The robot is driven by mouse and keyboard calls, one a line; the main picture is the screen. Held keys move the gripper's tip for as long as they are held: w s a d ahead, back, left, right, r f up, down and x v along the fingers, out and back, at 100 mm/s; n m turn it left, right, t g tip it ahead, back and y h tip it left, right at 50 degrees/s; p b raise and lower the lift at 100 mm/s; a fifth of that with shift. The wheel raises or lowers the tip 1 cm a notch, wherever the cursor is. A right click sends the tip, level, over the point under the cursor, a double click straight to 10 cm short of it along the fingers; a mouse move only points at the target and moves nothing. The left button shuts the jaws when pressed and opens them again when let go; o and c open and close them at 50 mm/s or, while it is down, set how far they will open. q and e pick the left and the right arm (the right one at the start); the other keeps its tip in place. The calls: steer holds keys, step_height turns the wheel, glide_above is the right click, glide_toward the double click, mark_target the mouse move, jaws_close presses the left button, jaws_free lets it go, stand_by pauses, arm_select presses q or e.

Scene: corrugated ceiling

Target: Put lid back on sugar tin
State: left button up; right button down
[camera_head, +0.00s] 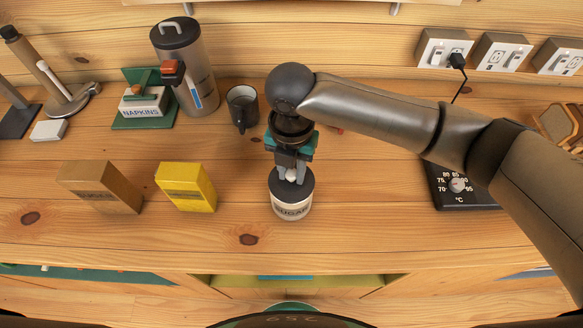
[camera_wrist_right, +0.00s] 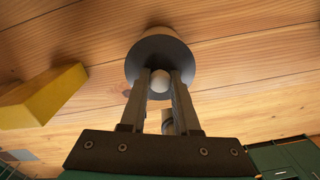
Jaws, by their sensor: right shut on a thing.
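The sugar tin (camera_head: 291,209) is a cream canister with dark "SUGAR" lettering, upright on the wooden counter. Its dark grey lid (camera_head: 301,190) has a pale round knob and appears on top of the tin; I cannot tell if it is fully seated. My right gripper (camera_head: 291,172) reaches down from above and is shut on the lid's knob. My left gripper is not in view.
A yellow box (camera_head: 186,187) and a brown box (camera_head: 101,187) stand left of the tin. A dark mug (camera_head: 242,106), a grey canister (camera_head: 187,70) and a napkin holder (camera_head: 145,103) stand behind. A black thermostat hotplate (camera_head: 462,196) is at right. Counter around the tin is clear.

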steer(key=shift+c, duration=0.4)
jaws_free()
steer(key=shift+r, duration=0.1)
step_height(320, 180, up, 7)
steer(key=p, duration=0.8)
stand_by(0.6)
jaws_close()
stand_by(0.7)
steer(key=shift+f, duration=0.3)
stand_by(0.6)
